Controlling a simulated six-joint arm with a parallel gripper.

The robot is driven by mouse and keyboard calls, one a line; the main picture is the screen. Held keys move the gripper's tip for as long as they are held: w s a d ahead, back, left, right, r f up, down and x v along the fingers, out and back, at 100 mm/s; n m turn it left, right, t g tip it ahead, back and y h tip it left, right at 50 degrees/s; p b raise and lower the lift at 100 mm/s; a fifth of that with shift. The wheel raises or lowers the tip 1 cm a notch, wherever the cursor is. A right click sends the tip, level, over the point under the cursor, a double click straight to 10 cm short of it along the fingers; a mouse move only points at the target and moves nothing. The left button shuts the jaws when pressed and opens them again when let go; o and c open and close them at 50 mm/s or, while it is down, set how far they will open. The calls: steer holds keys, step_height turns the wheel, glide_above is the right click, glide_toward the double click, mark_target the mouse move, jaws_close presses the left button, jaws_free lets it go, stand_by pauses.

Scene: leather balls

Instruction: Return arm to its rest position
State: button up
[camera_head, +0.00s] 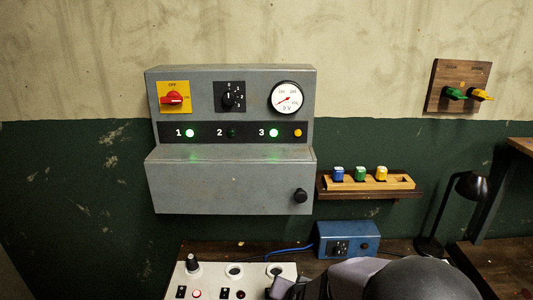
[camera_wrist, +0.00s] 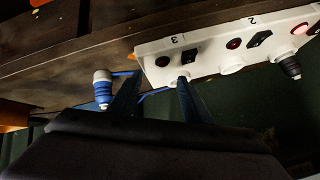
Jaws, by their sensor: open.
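My gripper (camera_wrist: 158,82) is open in the wrist view, its two dark fingers apart with nothing seen between them. The fingertips reach toward the white panel (camera_wrist: 215,62), close to the end marked 3; whether they touch it I cannot tell. A blue-and-white banded piece (camera_wrist: 103,90) is just left of the left finger. In the head view my arm (camera_head: 350,278) is low at the right of centre, overlapping the right end of the white panel (camera_head: 217,284). My fingers are not clear there.
A grey wall cabinet (camera_head: 230,183) has a red switch, a gauge and green lights at 1 and 3. A blue box (camera_head: 346,232) with a blue cable stands behind my arm. A black lamp (camera_head: 470,188) is at right. A wall shelf (camera_head: 400,194) holds three coloured pieces.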

steer(key=s+d+n+g, duration=0.2)
steer(key=s+d+g, duration=0.2)
steer(key=s, duration=0.7)
steer(key=s+d+n+g, duration=0.2)
steer(key=s+d+g, duration=0.2)
steer(key=s, duration=0.7)
steer(key=shift+d+g+h+p, duration=0.15)
steer(key=shift+g+h+p, duration=0.15)
steer(key=shift+g+p, duration=0.1)
steer(key=shift+f, duration=0.1)
